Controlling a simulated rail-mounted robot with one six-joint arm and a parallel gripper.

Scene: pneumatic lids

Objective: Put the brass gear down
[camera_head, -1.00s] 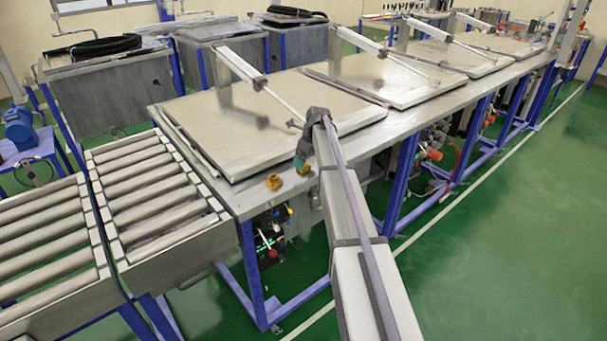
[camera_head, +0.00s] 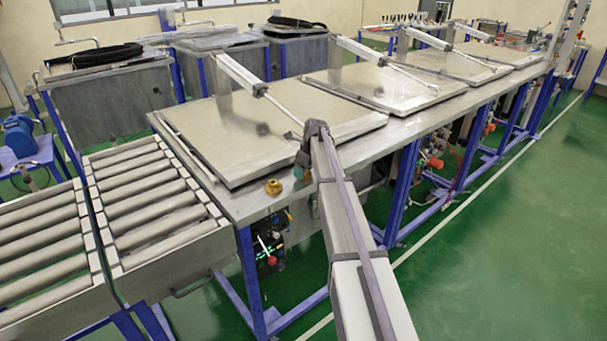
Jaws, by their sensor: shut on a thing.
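My gripper (camera_head: 302,164) is at the end of my arm, low over the front part of the near bench (camera_head: 225,202).
A large flat metal lid (camera_head: 240,130) with a pneumatic cylinder (camera_head: 242,75) lies just behind my gripper. More lids line the bench to the right. A roller conveyor (camera_head: 150,200) adjoins on the left. A bare strip of bench runs along the front edge.

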